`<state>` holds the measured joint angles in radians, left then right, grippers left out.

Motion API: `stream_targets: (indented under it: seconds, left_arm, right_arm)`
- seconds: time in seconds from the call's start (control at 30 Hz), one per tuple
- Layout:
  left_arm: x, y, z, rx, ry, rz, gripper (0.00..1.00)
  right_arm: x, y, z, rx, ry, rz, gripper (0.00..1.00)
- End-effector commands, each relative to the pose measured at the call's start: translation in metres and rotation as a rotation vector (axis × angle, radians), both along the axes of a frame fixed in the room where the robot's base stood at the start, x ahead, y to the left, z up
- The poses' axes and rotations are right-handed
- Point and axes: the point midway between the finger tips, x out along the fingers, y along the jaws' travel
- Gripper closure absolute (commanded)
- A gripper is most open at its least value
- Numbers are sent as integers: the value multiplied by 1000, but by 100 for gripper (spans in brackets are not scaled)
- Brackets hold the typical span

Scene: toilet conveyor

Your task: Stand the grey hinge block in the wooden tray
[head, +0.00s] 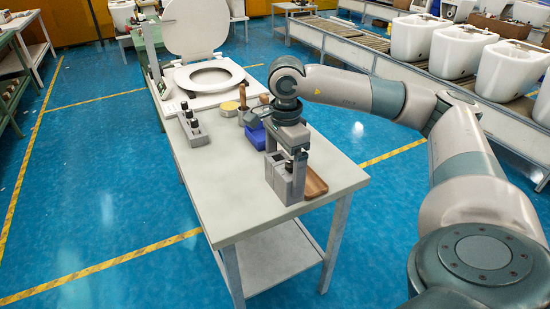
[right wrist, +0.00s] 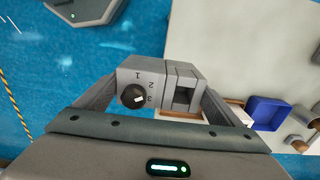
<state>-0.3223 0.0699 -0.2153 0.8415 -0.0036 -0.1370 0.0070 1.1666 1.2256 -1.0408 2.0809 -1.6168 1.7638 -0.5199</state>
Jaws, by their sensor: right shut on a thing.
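My right gripper (head: 286,170) is shut on the grey hinge block (right wrist: 150,76) above the front part of the table. In the right wrist view the block sits between the two fingers and shows a black dial with numbers and a square recess. In the head view the fingers partly hide the block. The wooden tray (head: 316,184) is just right of and behind the gripper, partly hidden by it. In the right wrist view only slivers of wood show beside the block. I cannot tell whether the block touches the table. My left gripper is not in view.
A blue bin (head: 256,137) and wooden-handled tools stand behind the gripper. A grey rack (head: 193,127) with black knobs is at the left, and a toilet seat (head: 209,78) at the table's back. The table's front left (head: 225,205) is clear.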

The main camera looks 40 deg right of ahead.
Motion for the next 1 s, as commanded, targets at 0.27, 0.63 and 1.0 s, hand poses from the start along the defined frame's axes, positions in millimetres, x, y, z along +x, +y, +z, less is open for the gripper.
stream_targets:
  seconds: [0.27, 0.63, 1.0]
  left_arm:
    - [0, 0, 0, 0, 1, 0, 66]
    - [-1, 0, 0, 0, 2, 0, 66]
    - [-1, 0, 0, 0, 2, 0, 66]
  right_arm:
    - [0, 0, 0, 0, -1, 1, 42]
    - [3, 33, -11, 3, 2, 246, 42]
    - [-3, 126, -37, 7, 6, 1008, 42]
